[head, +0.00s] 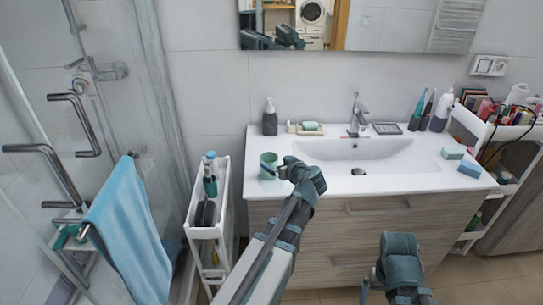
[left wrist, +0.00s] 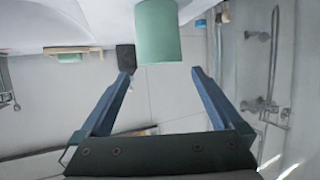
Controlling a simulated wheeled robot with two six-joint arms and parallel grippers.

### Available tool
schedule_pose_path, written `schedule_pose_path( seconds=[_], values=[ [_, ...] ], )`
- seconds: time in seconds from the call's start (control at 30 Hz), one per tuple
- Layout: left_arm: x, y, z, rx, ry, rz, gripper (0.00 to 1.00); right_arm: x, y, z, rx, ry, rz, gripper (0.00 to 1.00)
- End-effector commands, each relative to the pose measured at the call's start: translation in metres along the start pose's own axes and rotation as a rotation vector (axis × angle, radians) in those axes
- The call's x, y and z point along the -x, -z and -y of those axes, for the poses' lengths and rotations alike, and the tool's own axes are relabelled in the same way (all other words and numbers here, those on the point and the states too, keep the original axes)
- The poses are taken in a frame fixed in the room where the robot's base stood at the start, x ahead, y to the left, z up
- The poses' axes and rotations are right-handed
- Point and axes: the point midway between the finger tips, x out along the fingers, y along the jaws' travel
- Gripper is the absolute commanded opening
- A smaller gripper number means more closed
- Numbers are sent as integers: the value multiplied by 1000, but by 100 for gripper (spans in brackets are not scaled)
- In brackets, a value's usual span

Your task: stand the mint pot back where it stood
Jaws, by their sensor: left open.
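The mint pot (head: 268,166) stands upright on the left end of the white washbasin counter (head: 292,186). My left gripper (head: 288,170) is just right of the pot, at about its height. In the left wrist view, which looks upside down, the pot (left wrist: 158,32) is ahead of the spread fingertips of the left gripper (left wrist: 161,73), roughly centred between them. The jaws are open and empty, with the pot apart from them. My right arm (head: 400,268) shows at the lower right of the head view; its fingers cannot be made out clearly.
A dark soap dispenser (head: 270,118) and a soap dish (head: 310,128) stand behind the pot. The basin (head: 360,150) and tap (head: 357,115) are to the right. A slim white cart (head: 208,230) stands left of the counter. Sponges (head: 470,168) lie at the counter's right end.

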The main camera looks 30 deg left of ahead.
Motion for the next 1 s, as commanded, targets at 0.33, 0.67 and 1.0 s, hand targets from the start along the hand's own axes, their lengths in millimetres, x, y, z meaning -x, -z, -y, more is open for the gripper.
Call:
schedule_pose_path(
  seconds=[0.33, 0.67, 1.0],
  values=[
    [21, 0, 0, -1, 0, -1, 100, 8, 0, -1, 0, 0, 0, 99],
    [17, -1, 0, -1, 1, 0, 100, 6, 0, 0, 0, 0, 0, 99],
    [-37, -3, -1, 0, 3, -1, 100, -17, 1, 2, 0, 0, 0, 99]
  ],
)
